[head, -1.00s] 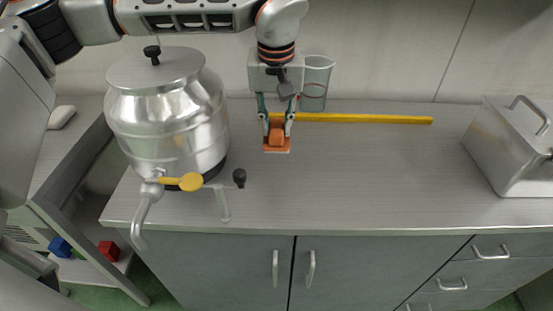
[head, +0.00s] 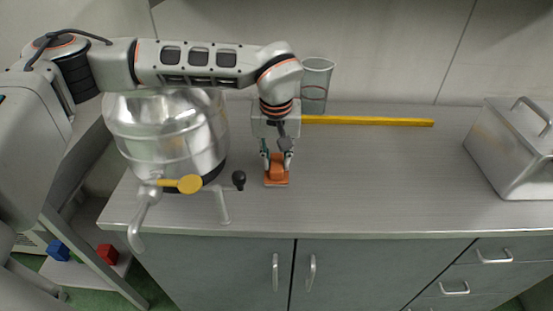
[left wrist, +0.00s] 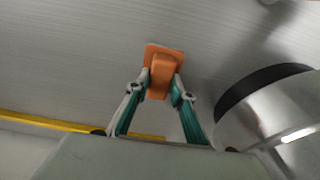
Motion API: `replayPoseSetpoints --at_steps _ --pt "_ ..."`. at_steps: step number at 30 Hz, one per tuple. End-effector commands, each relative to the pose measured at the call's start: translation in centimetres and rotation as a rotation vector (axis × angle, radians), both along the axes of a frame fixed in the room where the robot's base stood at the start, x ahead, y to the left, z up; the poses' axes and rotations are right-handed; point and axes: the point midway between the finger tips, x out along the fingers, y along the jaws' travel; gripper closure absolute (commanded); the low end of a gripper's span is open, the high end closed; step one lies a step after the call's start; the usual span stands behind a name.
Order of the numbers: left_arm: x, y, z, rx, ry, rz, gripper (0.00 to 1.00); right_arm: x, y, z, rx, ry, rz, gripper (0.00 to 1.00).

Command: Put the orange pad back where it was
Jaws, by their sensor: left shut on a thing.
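The orange pad (head: 276,181) has a flat base and a raised grip block on top. My left gripper (head: 277,163) is shut on the pad's block, pointing down over the counter, right of the steel urn. In the left wrist view the pad (left wrist: 163,53) sits between the two fingertips of the gripper (left wrist: 161,88). The pad is at or just above the counter top; I cannot tell whether it touches. My right gripper is not in view.
A yellow bar (head: 370,121) and a clear cup (head: 316,82) are behind. A metal box (head: 505,150) stands far right. The counter (head: 380,180) between is clear.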

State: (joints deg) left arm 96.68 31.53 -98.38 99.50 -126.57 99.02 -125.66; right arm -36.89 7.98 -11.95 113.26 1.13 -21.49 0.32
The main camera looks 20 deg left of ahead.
Motion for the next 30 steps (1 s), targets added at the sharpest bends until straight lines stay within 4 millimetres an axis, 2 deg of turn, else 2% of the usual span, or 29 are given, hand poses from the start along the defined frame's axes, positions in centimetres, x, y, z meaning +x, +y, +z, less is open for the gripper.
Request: replayPoseSetpoints --at_steps 5,6,7,8,20,25,30 --pt "0.0 0.0 -0.3 0.001 0.0 0.0 0.97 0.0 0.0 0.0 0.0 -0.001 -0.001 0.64" --pt "0.0 0.0 -0.3 0.0 0.0 0.0 0.69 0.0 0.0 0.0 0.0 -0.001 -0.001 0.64" --pt "0.0 0.0 -0.3 0.0 0.0 0.0 0.61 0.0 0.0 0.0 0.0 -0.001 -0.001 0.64" --pt "0.0 0.0 -0.3 0.0 0.0 0.0 0.6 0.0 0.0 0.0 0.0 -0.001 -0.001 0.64" --pt "0.0 0.0 0.2 0.0 -0.001 0.0 0.6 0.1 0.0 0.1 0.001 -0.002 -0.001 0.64" --pt "-0.3 -0.1 2.7 0.0 -0.004 -0.001 0.6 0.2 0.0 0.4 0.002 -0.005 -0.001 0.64" --pt "-0.8 -0.2 6.3 0.001 -0.006 0.0 0.6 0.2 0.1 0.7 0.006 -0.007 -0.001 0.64"
